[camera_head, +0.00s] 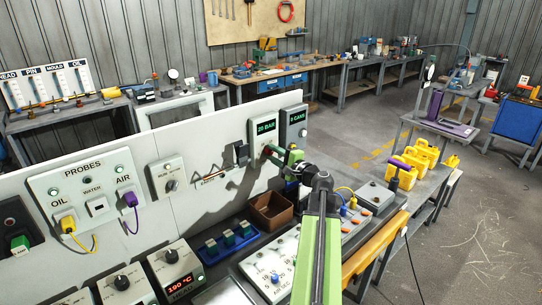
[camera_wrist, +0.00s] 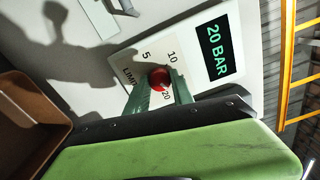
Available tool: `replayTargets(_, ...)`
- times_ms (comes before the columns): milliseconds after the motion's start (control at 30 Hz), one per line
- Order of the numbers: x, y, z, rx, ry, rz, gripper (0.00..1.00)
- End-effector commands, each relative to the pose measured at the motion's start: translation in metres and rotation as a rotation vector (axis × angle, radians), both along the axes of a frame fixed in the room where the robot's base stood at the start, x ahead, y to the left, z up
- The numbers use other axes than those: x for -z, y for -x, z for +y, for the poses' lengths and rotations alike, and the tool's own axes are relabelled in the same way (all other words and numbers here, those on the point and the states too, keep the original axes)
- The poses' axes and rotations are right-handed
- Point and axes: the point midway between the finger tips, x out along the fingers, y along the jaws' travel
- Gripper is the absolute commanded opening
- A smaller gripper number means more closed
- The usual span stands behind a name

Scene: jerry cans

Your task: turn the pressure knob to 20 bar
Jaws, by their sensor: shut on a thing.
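The pressure panel (camera_head: 262,137) is on the pale upright board, and its green display (camera_head: 265,126) reads 20 BAR. The same display (camera_wrist: 217,47) is readable in the wrist view. The red pressure knob (camera_wrist: 158,78) sits among the marks 5, 10, 20 and the word LIMIT. My gripper (camera_wrist: 163,90) has its green fingers on either side of the knob and is shut on it.
A second display panel (camera_head: 294,118) reading 0 CANS is just right. A brown open bin (camera_head: 272,212) stands below, left of my arm; it also shows in the wrist view (camera_wrist: 25,110). A dark switch (camera_head: 241,153) is left of the panel. Yellow jerry cans (camera_head: 404,172) stand at right.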

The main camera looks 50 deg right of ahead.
Motion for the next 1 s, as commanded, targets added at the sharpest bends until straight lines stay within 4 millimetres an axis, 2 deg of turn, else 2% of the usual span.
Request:
replayTargets(200,-0.0017,-0.0007,-0.0010,0.002,-0.178,-0.024,0.00)
replayTargets(500,-0.0016,-0.0005,-0.0013,0.002,-0.343,-0.042,0.00)
replayTargets(1000,-0.0015,-0.0001,-0.0016,0.002,-0.415,-0.051,0.00)
